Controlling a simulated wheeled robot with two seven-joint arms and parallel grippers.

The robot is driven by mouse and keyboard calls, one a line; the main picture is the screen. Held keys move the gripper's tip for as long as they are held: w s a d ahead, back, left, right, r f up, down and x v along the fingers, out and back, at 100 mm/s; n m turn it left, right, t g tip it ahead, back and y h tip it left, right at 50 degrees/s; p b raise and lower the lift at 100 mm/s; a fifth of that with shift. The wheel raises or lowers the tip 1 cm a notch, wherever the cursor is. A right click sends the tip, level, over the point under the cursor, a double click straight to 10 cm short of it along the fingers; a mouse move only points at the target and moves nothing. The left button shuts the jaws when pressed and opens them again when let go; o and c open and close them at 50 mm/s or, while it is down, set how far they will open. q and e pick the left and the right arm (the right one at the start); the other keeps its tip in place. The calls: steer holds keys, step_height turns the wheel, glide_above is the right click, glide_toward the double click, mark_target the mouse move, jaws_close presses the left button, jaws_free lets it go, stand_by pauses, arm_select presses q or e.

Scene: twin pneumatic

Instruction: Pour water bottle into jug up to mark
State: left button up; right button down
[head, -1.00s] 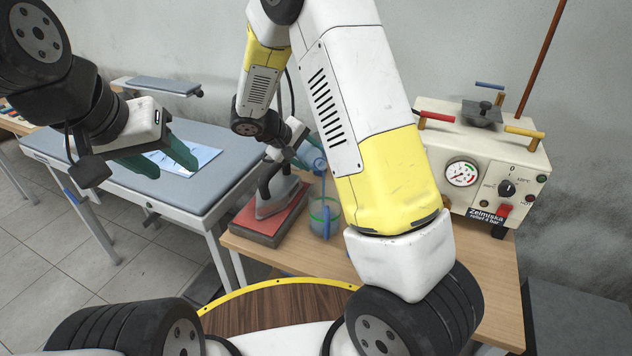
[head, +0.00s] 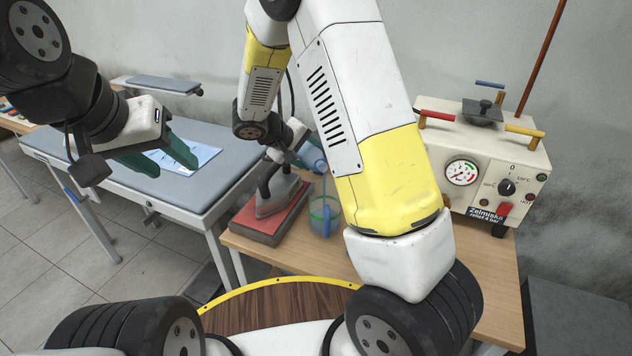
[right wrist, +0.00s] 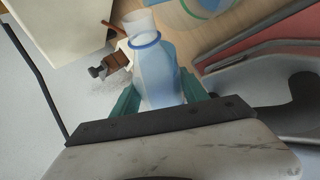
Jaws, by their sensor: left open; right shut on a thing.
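My right gripper (right wrist: 157,100) is shut on a translucent blue water bottle (right wrist: 160,78), with its green fingers on either side of it. The bottle's open neck with a blue ring points away from the palm. In the head view the bottle (head: 311,152) is partly hidden behind my right arm. Part of the jug also shows at the top of the right wrist view (right wrist: 207,7). My left gripper (head: 168,158) is open and empty over the grey bench.
An iron (head: 274,195) rests on a red pad (head: 262,226) left of the jug. A cream steam station (head: 492,165) with gauge and knob stands at the table's right. A blue sheet lies on the grey padded bench (head: 95,155).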

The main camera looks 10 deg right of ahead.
steer(key=shift+m+t+p, duration=0.3)
steer(key=shift+t+p, duration=0.4)
steer(key=shift+p, duration=0.4)
stand_by(2.8)
